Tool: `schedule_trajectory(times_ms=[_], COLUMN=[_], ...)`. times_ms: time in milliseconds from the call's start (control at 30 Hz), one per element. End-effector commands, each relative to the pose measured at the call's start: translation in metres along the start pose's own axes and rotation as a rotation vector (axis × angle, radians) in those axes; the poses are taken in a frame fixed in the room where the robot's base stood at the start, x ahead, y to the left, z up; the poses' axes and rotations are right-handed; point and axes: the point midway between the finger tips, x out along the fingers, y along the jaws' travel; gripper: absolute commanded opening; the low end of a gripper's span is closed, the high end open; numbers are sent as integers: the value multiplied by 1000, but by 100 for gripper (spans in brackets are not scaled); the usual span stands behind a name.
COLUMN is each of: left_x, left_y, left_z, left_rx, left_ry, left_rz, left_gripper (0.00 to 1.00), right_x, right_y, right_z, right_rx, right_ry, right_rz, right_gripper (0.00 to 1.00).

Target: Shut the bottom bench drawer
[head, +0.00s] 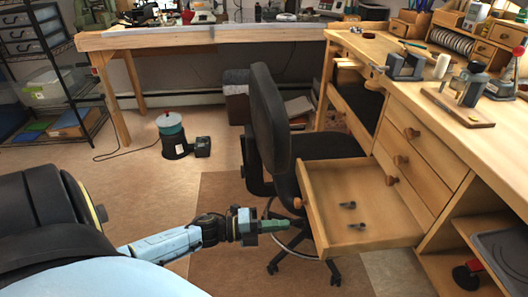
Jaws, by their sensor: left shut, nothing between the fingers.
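The bottom bench drawer (370,198) is pulled far out of the wooden bench at the right. Its front panel faces left, with a round wooden knob (297,203) on it. Two small dark items (348,206) lie inside on the drawer floor. My left gripper (284,225) is shut and empty, its green fingertips pointing right. In the picture it is left of the drawer front and a little below the knob; I cannot tell whether it touches. My right gripper is not in view.
A black office chair (270,120) stands right behind the open drawer, its wheeled base (290,262) partly under it. The drawers above (425,150) are shut.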

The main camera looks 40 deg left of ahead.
Motion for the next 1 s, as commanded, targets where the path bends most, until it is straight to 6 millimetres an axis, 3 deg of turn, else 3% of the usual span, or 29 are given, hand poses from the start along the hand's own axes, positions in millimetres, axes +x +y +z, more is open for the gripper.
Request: schedule_trajectory(times_ms=[200, 400, 1000], left_x=[43, 63, 68], left_y=[1, 1, 1], left_z=[0, 0, 2], left_rx=[-1, -3, -4], left_ry=[-1, -1, -12], left_rz=[-3, -1, 1], left_gripper=[0, 0, 0], right_x=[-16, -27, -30], right_y=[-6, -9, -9], right_z=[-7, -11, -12], right_rx=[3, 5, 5], right_ry=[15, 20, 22], right_rz=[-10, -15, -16], right_gripper=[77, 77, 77])
